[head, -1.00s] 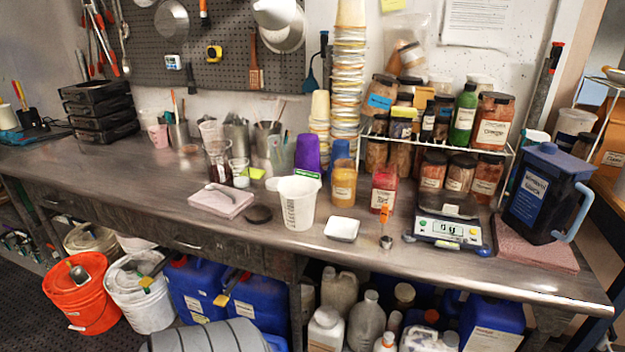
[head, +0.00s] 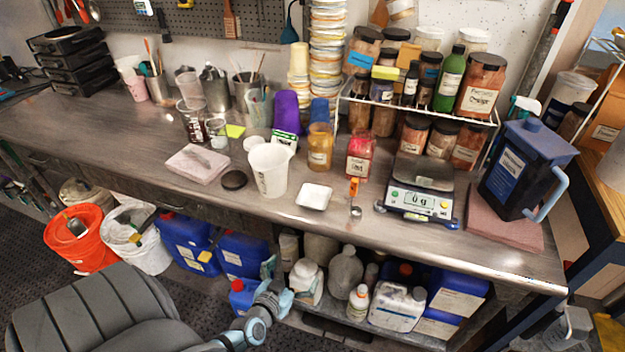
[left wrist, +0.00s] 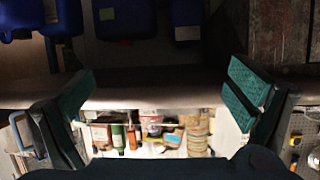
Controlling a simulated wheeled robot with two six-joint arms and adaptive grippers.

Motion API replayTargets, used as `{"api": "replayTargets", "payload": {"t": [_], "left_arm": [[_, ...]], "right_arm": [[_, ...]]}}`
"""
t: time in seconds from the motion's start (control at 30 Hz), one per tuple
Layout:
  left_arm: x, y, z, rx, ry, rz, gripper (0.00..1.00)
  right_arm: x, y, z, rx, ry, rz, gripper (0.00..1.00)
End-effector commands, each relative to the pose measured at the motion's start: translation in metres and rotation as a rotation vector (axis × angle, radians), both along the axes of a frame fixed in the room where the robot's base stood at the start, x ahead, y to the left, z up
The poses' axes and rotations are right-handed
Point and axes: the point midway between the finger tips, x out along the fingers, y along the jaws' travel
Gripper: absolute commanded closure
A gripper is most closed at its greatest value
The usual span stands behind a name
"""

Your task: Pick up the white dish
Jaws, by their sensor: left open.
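The white dish (head: 314,197) is a small, shallow, squarish tray. It lies flat near the front edge of the bench, between the white beaker and the scale, and looks empty. My left gripper (head: 280,292) is low in front of the bench, below the dish and apart from it. In the left wrist view the gripper (left wrist: 162,97) has its two teal-padded fingers spread wide with nothing between them. I cannot make out the dish in that view, which appears upside down. My right gripper is not in view.
The white beaker (head: 269,170) stands left of the dish. A small metal cup with an orange-handled tool (head: 354,190) and the scale (head: 420,190) are to its right. Yellow (head: 320,147) and red (head: 361,155) jars stand behind. The bench's front edge (head: 300,218) overhangs shelved bottles and jugs.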

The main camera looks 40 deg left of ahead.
Motion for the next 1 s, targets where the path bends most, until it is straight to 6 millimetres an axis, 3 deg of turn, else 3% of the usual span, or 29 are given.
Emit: {"api": "replayTargets", "payload": {"t": [0.03, 0.1, 0.2, 0.5, 0.67, 0.9, 1.0], "left_arm": [[0.014, 0.009, 0.055, 0.006, -0.084, 0.033, 0.01], [0.027, 0.020, 0.098, 0.012, -0.172, 0.077, 0.01], [0.042, 0.029, 0.119, 0.011, -0.224, 0.108, 0.01], [0.111, 0.052, 0.100, 0.009, -0.226, 0.108, 0.01], [0.127, 0.057, 0.100, 0.009, -0.226, 0.108, 0.01], [0.168, 0.068, 0.093, 0.007, -0.224, 0.106, 0.01], [0.171, 0.069, 0.095, 0.008, -0.223, 0.106, 0.01]], "right_arm": [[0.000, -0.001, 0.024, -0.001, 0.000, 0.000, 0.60], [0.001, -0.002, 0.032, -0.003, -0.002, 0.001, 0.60], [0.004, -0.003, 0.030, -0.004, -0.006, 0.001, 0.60], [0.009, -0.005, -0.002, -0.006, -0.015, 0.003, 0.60], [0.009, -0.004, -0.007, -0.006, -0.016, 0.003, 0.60], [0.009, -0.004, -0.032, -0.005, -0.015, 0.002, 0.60], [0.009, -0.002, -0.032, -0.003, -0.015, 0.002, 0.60]]}}
